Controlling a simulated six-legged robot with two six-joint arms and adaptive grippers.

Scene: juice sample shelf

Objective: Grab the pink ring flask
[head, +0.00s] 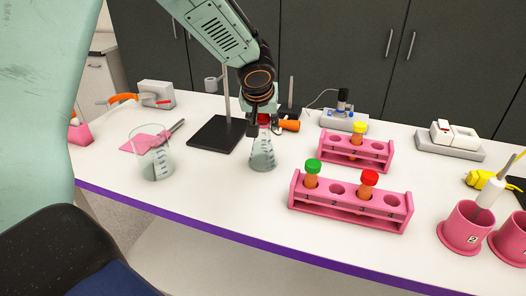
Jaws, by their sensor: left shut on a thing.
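A clear conical flask (262,152) with dark graduation marks stands upright on the white bench, near the middle of the head view. A reddish-pink patch shows at its neck, partly hidden by the fingers. My left gripper (261,114) comes down from above and is shut on the neck of this flask. The flask's top is hidden by the gripper. I cannot tell whether its base still touches the bench. My right gripper is not in view.
A clear beaker (158,166) stands left of the flask. A black stand base (212,135) is close behind it. A pink tube rack (345,211) with green- and red-capped tubes is at right, another pink rack (370,157) behind. Pink cups (462,236) stand far right.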

